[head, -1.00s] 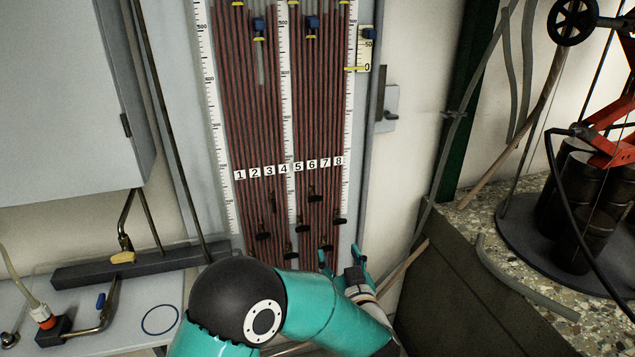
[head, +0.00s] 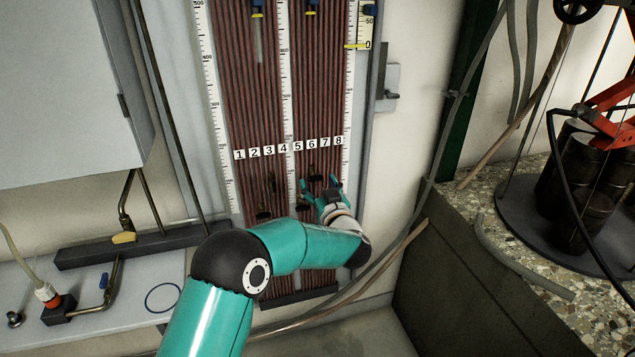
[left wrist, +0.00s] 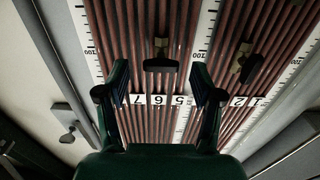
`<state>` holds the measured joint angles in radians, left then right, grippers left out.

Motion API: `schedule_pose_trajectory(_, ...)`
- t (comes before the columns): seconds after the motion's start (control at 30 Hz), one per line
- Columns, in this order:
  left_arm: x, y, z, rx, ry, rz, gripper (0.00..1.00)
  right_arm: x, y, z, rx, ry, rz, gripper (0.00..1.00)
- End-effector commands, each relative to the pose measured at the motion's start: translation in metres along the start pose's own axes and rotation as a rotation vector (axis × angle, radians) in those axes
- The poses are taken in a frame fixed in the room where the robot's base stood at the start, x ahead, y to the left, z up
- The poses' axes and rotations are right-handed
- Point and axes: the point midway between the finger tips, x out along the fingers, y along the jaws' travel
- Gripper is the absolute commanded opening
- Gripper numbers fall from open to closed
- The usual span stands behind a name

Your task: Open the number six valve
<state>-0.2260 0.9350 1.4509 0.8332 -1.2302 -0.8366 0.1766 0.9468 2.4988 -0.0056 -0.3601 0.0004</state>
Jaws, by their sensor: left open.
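The number labels form a row on the tube panel, with the label 6 (head: 311,143) right of centre; it shows upside down in the left wrist view (left wrist: 159,100). In line with it is a small brass valve with a black handle (left wrist: 160,65), lying crosswise to the tubes. My left gripper (head: 320,184) is open and empty at the lower right of the panel, below the labels. In the left wrist view its fingers (left wrist: 160,85) spread on either side of the valve's column, with the handle beyond the tips. My right gripper is not in view.
Another valve handle (left wrist: 246,62) stands to the right in the left wrist view. More black handles (head: 263,215) sit low on the panel, some hidden by my arm. A grey cabinet (head: 65,90) hangs at left; a stone-topped bench (head: 480,190) stands at right.

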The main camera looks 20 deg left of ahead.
Motion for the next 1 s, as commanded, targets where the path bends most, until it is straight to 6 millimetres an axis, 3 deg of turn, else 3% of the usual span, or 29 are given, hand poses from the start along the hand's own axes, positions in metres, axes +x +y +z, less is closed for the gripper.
schedule_pose_trajectory(0.2,0.018,0.0,0.0,0.001,0.001,0.0,0.67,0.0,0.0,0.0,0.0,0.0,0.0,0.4)
schedule_pose_trajectory(0.5,0.019,0.0,0.0,0.001,0.0,0.001,0.67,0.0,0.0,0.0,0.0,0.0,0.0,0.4)
schedule_pose_trajectory(0.87,0.019,-0.001,0.0,0.001,0.0,0.001,0.08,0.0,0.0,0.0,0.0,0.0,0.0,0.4)
schedule_pose_trajectory(1.0,0.018,0.001,0.0,-0.001,0.0,0.003,0.07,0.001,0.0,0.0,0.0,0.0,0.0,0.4)
